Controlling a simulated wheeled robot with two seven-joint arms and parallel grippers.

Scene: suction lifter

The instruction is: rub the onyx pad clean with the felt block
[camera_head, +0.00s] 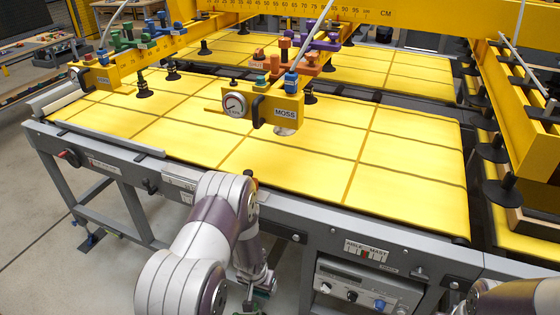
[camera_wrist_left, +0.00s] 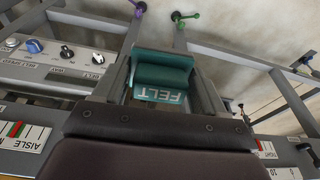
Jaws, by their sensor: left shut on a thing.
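The felt block (camera_wrist_left: 162,77) is teal with a white FELT label, in the left wrist view. My left gripper (camera_wrist_left: 163,64) is shut on it, with a dark finger on each side. In the head view my left gripper (camera_head: 256,290) hangs low in front of the table's front rail, partly hidden behind my own arm. I cannot pick out the onyx pad: no label reading ONYX is legible. Several black suction pads hang from the yellow lifter frame, among them one at the right (camera_head: 503,192). My right gripper is outside the view; only part of my right arm shows at lower right.
A yellow-topped table (camera_head: 415,185) fills the middle. Above it hang a yellow block marked MOSS (camera_head: 287,113) with a gauge (camera_head: 235,104), and coloured fittings (camera_head: 300,62). A control panel (camera_head: 365,290) with knobs is on the table's front. Grey floor lies at lower left.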

